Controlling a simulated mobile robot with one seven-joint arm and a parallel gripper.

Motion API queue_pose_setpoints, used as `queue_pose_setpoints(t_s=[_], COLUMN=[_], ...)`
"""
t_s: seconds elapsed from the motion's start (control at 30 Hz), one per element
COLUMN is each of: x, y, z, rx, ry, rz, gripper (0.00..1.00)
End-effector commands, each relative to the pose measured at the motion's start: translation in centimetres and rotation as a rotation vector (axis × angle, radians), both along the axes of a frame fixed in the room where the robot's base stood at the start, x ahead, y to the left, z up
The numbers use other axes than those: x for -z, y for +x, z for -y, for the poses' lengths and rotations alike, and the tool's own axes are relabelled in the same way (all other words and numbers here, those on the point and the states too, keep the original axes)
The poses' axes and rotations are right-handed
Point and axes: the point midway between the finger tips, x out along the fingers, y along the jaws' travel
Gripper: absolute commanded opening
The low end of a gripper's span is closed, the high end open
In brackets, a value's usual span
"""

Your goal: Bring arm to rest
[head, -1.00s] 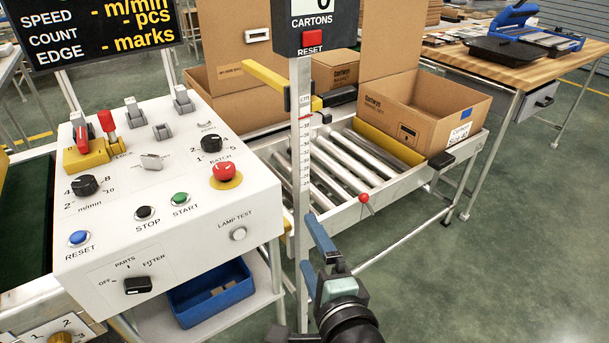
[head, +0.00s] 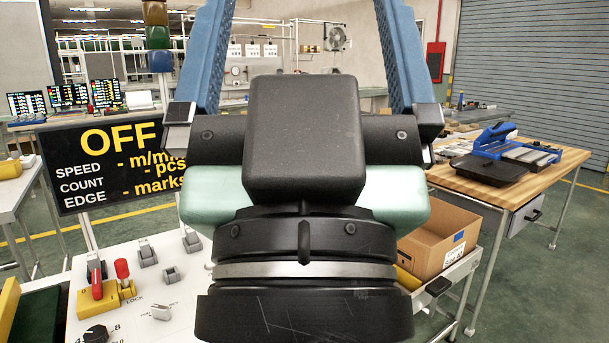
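My gripper (head: 304,30) fills the middle of the head view, very close to the camera and pointing upward. Its two blue fingers stand wide apart with nothing between them. Their tips run out of the top of the picture. The black palm and wrist hide the centre of the scene, including much of the control panel's right side and the roller conveyor.
The white control panel (head: 135,322) is at lower left, below the black display (head: 105,165) reading OFF. An open carton (head: 437,240) shows at right. A wooden workbench (head: 480,185) with a blue-handled device (head: 497,140) stands behind it. Green floor at far right is clear.

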Motion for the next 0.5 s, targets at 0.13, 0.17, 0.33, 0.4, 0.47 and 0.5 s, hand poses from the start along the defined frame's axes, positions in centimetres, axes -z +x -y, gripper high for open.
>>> queue_pose_setpoints(t_s=[0.13, 0.17, 0.33, 0.4, 0.47, 0.5], x=[-6.5, -7.4, -12.7, -14.6, -16.0, -16.8], y=[0.1, 0.1, 0.1, 0.1, 0.1, 0.1], z=[0.0, 0.0, 0.0, 0.0, -0.1, -0.1], rx=[-0.002, -0.002, -0.004, -0.004, -0.004, -0.004], ry=[0.001, 0.001, 0.001, 0.001, 0.001, 0.001], rz=[-0.002, -0.002, -0.003, -0.003, -0.004, -0.004], gripper=[1.00, 1.00, 1.00, 1.00, 1.00, 1.00])
